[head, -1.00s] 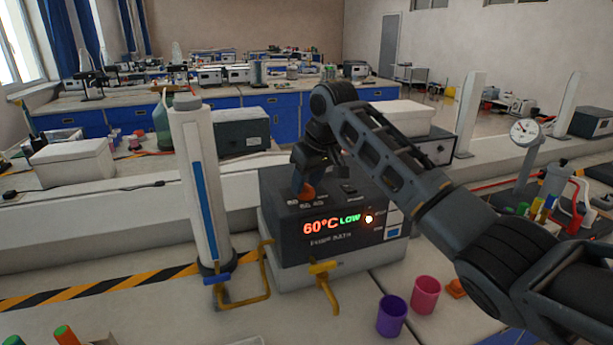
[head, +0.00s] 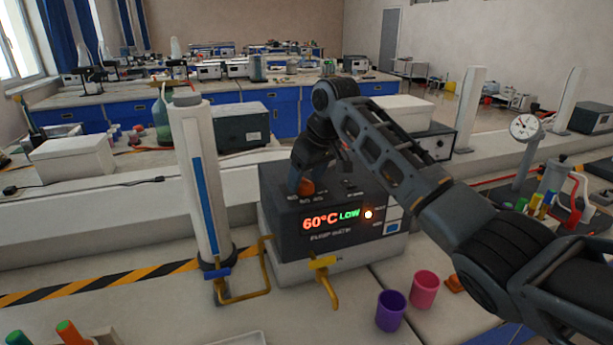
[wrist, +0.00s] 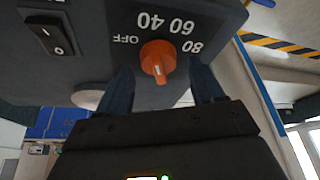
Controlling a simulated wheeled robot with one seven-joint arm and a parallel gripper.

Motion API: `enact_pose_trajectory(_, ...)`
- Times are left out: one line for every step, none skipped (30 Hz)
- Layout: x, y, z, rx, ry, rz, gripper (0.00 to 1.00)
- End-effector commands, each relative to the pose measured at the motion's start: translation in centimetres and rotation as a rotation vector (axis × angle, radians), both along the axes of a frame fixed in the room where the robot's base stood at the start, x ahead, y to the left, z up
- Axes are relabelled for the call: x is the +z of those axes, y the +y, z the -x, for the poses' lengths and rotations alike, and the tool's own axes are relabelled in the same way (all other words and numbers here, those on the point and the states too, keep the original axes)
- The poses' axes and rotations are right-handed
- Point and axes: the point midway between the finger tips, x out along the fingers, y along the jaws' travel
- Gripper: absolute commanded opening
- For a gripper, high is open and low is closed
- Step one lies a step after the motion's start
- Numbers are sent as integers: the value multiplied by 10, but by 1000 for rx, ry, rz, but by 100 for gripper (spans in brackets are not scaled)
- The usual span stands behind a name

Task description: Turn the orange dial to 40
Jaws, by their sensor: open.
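The orange dial (head: 306,187) is on the top of the dark water bath (head: 290,222), whose display reads 60°C LOW. In the wrist view the dial (wrist: 158,58) sits among the marks OFF, 40, 60 and 80, which appear upside down. A white line on the dial shows on its lower side in that view; which mark it is set to I cannot tell. My gripper (wrist: 161,78) is open, with one finger on each side of the dial and gaps visible between. In the head view my gripper (head: 303,177) partly hides the dial.
A black rocker switch (wrist: 49,35) is on the same panel. A tall white column (head: 197,170) stands left of the bath. Yellow taps (head: 322,264) are in front. A purple cup (head: 391,311) and a pink cup (head: 424,289) stand at front right.

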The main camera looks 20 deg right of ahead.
Motion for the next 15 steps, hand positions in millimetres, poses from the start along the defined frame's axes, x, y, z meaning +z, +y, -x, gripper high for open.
enact_pose_trajectory(0,0,0,0,0,0,67)
enact_pose_trajectory(0,0,0,0,0,0,67)
enact_pose_trajectory(0,0,0,0,0,0,67)
enact_pose_trajectory(0,0,0,0,0,0,67)
enact_pose_trajectory(0,0,0,0,0,0,67)
enact_pose_trajectory(1,0,0,0,-1,0,67)
enact_pose_trajectory(2,0,1,0,-1,0,67)
enact_pose_trajectory(4,-1,1,0,-2,-1,67)
enact_pose_trajectory(7,-1,2,0,-2,-1,67)
enact_pose_trajectory(11,-2,3,0,-3,-1,67)
enact_pose_trajectory(15,-2,5,1,-4,0,67)
enact_pose_trajectory(20,-3,7,0,-3,0,67)
enact_pose_trajectory(25,-4,9,1,-4,0,67)
enact_pose_trajectory(30,-5,11,0,-4,-1,67)
enact_pose_trajectory(36,-6,13,0,-5,-1,67)
